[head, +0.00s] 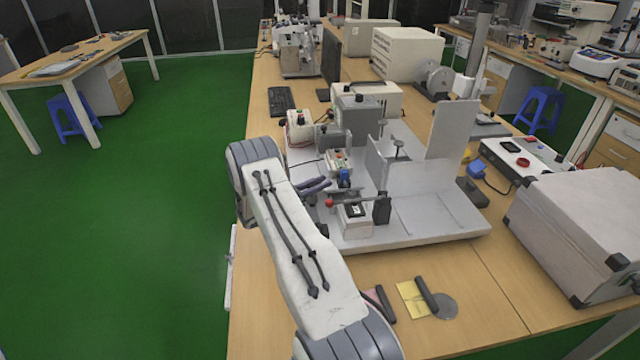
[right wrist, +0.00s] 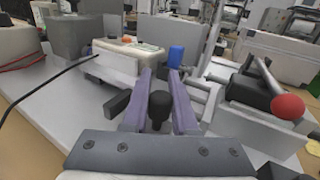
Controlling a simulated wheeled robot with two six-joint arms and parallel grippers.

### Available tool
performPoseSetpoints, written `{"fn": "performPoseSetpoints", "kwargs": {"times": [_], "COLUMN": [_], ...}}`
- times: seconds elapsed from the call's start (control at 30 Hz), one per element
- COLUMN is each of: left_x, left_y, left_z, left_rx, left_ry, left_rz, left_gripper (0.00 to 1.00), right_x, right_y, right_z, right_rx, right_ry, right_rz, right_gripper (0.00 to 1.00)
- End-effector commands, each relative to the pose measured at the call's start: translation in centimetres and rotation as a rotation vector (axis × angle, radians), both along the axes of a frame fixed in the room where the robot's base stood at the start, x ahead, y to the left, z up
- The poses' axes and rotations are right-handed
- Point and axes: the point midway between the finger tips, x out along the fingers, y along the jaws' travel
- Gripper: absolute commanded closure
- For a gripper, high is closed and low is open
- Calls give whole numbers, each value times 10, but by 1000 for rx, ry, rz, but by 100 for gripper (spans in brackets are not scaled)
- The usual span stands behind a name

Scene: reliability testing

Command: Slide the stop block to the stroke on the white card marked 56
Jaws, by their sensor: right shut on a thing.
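My right gripper (head: 317,186) reaches over the left edge of the grey metal fixture. In the right wrist view its two purple-grey fingers (right wrist: 159,88) are closed around a black round-topped knob (right wrist: 158,112). The knob seems to belong to the stop block, whose body is mostly hidden by the fingers and palm. A dark block end (right wrist: 117,103) shows just left of the left finger. A plain white panel (right wrist: 112,68) stands ahead and to the left, possibly the white card; I can read no strokes or numbers. My left gripper is not in view.
A blue cylinder (right wrist: 176,55) stands just beyond the fingertips. A red ball-ended lever (right wrist: 287,106) lies to the right, on a black clamp. A black cable (right wrist: 52,82) runs at the left. The fixture base plate (head: 430,222) has bare room at the right.

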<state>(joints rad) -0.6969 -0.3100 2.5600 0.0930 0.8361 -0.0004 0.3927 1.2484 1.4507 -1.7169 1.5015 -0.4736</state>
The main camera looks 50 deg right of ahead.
Motion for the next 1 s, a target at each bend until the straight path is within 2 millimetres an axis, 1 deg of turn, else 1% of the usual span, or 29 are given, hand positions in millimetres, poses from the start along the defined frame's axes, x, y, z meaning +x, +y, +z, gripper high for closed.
{"fn": "performPoseSetpoints", "kwargs": {"times": [0.5,0.67,0.87,0.9,0.97,1.0], "left_x": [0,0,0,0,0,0], "left_y": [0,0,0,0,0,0], "left_z": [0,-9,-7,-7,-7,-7], "left_rx": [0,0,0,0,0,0], "left_ry": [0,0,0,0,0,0], "left_rz": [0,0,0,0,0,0], "left_gripper": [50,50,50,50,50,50], "right_x": [1,0,-1,-1,-1,-1], "right_y": [0,1,1,1,1,1], "right_z": [0,-2,0,0,0,0], "right_rx": [-1,-1,-1,-1,-1,-1], "right_ry": [1,1,1,1,1,1], "right_rz": [1,1,1,1,1,1], "right_gripper": [100,100,100,70,47,43]}}
